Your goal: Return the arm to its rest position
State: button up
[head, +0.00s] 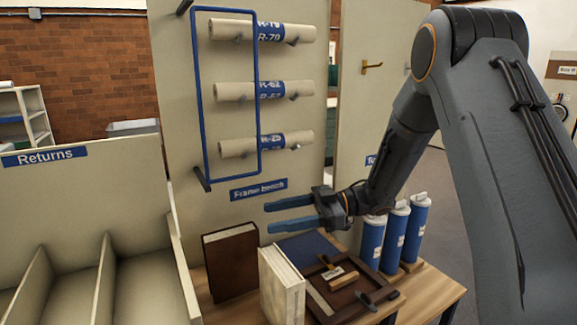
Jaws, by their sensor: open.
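My arm (490,130) reaches in from the right, bent at the elbow, and covers much of the right side of the head view. My gripper (268,217) points left above the wooden bench, with its two blue fingers apart and nothing between them. It hovers in front of the panel with the "Frame bench" sign (258,190). Below it are a cream book-like block (282,285) and a flat dark frame (345,300).
A dark brown box (231,262) stands on the bench (433,286). Several blue bottles (395,238) stand close right of my gripper. Rolls (262,91) hang on the panel behind, with a blue rail frame (197,95). A divided "Returns" shelf (85,190) is at left.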

jog(key=w+d+f+m+t+h, duration=0.1)
jog(key=w+d+m+t+h, duration=0.8)
jog(key=w+t, duration=0.35)
jog(key=s+d+f+m+h, duration=0.3)
jog(key=s+d+m+h, duration=0.1)
jog(key=d, duration=0.2)
jog(key=s+d+f+m+g+h, duration=0.2)
jog(key=s+d+m, duration=0.15)
jog(key=s, duration=0.35)
jog(key=s+d+f+m+g+h, duration=0.2)
jog(key=s+d+f, duration=0.15)
jog(key=s, duration=0.25)
jog(key=s+f+m+g, duration=0.1)
jog(key=s+g, duration=0.3)
jog(key=s, duration=1.2)
jog(key=shift+a+f+m+g, duration=0.2)
jog(key=shift+m+g, duration=0.15)
jog(key=shift+m, duration=0.5)
jog(key=shift+w, duration=0.1)
jog(key=shift+c, duration=0.3)
